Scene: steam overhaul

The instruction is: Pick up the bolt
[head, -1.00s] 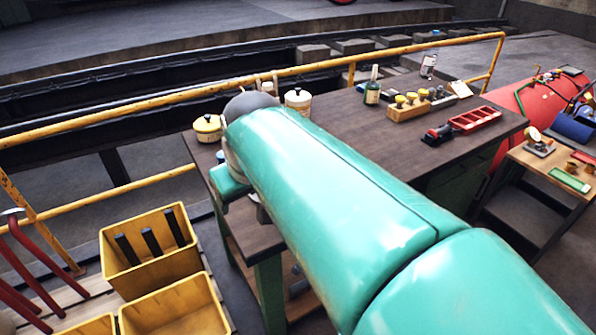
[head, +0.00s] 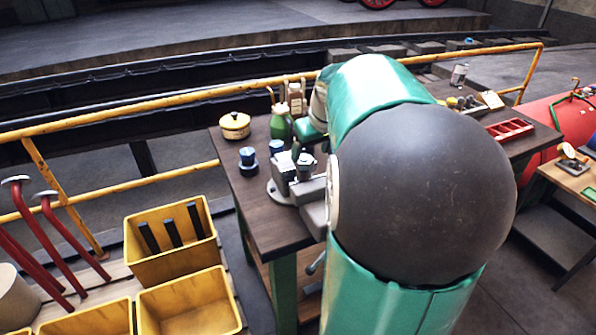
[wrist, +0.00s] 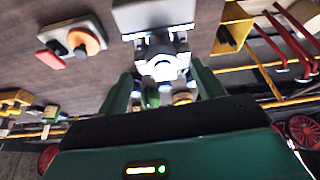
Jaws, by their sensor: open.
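A grey vise (head: 290,185) stands on the near left corner of the dark workbench (head: 258,215). A small silvery piece with a bluish top (head: 306,163) sits at the vise and looks like the bolt, though it is too small to be sure. In the wrist view the vise (wrist: 155,18) is at the top centre, with a bright round metal part (wrist: 163,68) below it. My gripper (wrist: 163,88) is open, its green fingers on either side of the picture's middle. The bright part shows between and beyond the fingertips; nothing is visibly held.
Two blue-topped pieces (head: 248,160), a yellow-lidded pot (head: 235,126) and a green bottle (head: 281,124) stand near the vise. A red tray (head: 510,129) lies farther right. A yellow rail (head: 130,113) runs behind the bench. Yellow bins (head: 172,262) stand at lower left.

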